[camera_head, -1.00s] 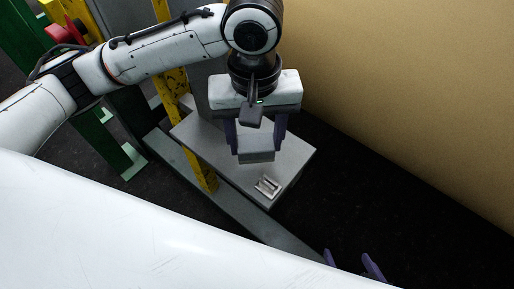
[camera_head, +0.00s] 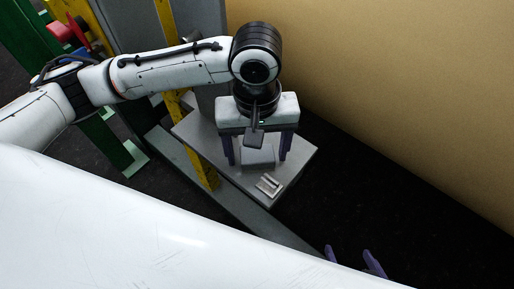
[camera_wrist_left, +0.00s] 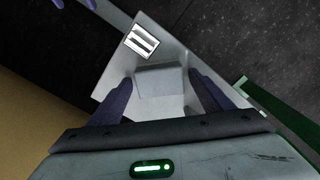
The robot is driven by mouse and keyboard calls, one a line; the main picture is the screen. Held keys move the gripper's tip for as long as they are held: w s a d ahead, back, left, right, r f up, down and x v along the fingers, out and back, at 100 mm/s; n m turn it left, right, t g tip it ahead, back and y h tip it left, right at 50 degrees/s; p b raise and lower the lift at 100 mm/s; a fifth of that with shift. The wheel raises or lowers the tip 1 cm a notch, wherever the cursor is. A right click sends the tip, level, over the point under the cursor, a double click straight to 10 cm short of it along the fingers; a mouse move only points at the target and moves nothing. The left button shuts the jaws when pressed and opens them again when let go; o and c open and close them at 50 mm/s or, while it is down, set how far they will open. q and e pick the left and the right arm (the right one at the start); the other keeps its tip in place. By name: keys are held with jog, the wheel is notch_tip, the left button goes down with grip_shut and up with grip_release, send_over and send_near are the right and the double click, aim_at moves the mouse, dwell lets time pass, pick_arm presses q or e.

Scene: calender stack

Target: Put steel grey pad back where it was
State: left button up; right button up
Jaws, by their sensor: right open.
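The steel grey pad (camera_head: 258,157) is a small grey block on the top of a light grey box-like stand (camera_head: 220,155). In the left wrist view the pad (camera_wrist_left: 160,82) lies on the stand top (camera_wrist_left: 172,48). My left gripper (camera_head: 257,160) is over the pad, with a purple finger on each side and small gaps between fingers and pad. It is open; the fingers also show in the left wrist view (camera_wrist_left: 160,78). My right gripper (camera_head: 350,258) is low in the head view, away from the stand, with its two fingers apart and empty.
A small slotted metal piece (camera_head: 269,185) sits on the stand's near corner, close to the pad. A yellow post (camera_head: 207,172) and green frame (camera_head: 122,150) stand left. A tan wall (camera_head: 410,90) is right, with dark floor between.

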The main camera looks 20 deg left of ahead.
aim_at(257, 153)
pick_arm(q)
notch_tip(257, 153, up, 12)
jog(key=shift+r, duration=0.15)
dwell(0.5)
dwell(0.4)
